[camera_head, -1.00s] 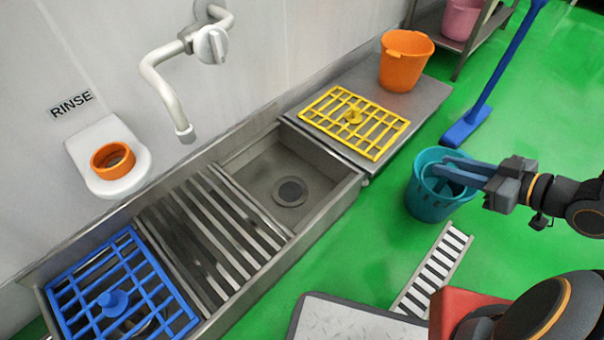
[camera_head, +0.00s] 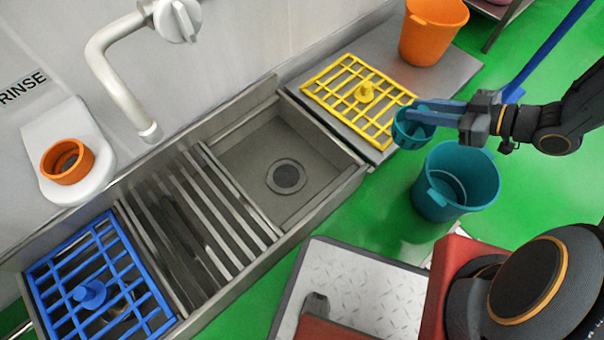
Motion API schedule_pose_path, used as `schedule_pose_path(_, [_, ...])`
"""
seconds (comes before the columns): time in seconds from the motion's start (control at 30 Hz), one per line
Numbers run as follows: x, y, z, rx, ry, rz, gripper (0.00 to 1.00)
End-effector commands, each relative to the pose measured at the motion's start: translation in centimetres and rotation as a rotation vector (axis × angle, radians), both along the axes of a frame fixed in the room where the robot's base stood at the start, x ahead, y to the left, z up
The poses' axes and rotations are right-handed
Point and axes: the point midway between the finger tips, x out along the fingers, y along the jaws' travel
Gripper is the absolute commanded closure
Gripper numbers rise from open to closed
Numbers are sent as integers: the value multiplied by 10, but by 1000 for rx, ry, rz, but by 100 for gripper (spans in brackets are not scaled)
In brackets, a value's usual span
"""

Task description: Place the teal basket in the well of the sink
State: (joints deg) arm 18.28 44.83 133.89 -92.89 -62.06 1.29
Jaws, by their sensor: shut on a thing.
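The teal basket (camera_head: 405,131) is a small round cup, held clear of the floor to the right of the sink. My gripper (camera_head: 418,112) is shut on it at its rim, and the fingers hide part of its top. The basket shows in front of the yellow rack's right edge. The sink well (camera_head: 258,151) is an empty steel basin with a round dark drain (camera_head: 286,177), to the left of the basket.
A larger teal bucket (camera_head: 470,190) stands on the green floor below my gripper. A yellow rack (camera_head: 345,97) and an orange bucket (camera_head: 432,40) are on the steel counter. A faucet (camera_head: 122,85) overhangs on the left. Slats (camera_head: 180,215) and a blue rack (camera_head: 95,292) lie left of the well.

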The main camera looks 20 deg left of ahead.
Motion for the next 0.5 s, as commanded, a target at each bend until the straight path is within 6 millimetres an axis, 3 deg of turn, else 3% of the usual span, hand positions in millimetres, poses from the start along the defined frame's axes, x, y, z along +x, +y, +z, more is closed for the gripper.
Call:
schedule_pose_path(0.03, [1, 18, -9, 1, 0, 58, 100])
schedule_pose_path(0.27, [-2, 95, -40, 5, 0, 296, 100])
schedule_pose_path(0.5, [-23, 176, -75, 4, 0, 546, 100])
